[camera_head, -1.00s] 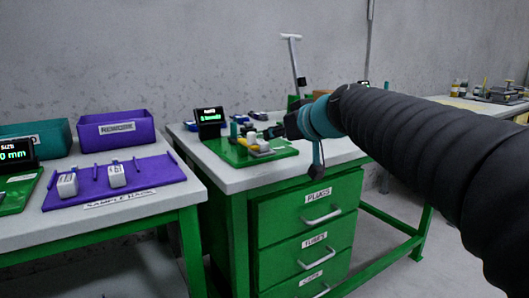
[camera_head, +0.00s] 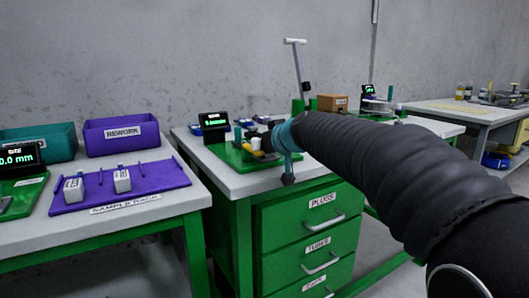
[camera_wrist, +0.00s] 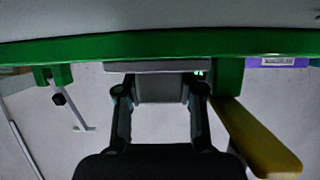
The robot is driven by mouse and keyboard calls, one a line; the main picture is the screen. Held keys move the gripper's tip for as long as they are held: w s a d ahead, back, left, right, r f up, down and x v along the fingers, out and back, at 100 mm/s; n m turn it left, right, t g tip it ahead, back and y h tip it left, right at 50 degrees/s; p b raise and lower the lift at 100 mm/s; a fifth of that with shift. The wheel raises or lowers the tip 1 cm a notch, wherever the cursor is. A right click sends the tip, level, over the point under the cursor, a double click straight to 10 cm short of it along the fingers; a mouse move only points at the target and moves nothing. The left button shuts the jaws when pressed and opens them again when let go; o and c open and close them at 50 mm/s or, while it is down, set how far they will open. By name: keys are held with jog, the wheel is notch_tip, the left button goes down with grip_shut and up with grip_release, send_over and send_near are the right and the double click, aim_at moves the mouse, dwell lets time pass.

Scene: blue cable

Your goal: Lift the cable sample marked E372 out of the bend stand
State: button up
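My gripper (camera_head: 268,128) is over the green-based fixture (camera_head: 240,160) on the middle bench, mostly hidden behind my teal wrist and black arm. In the wrist view my gripper (camera_wrist: 159,92) has its two dark fingers well apart. A plain grey block (camera_wrist: 160,88) shows between them, under a wider pale bar (camera_wrist: 150,66); I see no clear contact with the fingers. A yellow bar (camera_wrist: 258,138) on a green post lies to the right of the fingers. I cannot make out a cable or the mark E372. A white and yellow part (camera_head: 256,144) shows beside my gripper.
A small display (camera_head: 214,121) stands behind the fixture. A stand with a tilted white T-handle (camera_head: 296,70) rises further back. To the left are the purple sample rack (camera_head: 150,185) with two white samples, the REWORK bin (camera_head: 122,134) and a teal bin (camera_head: 40,145).

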jog(key=shift+w, duration=0.1)
grip_shut()
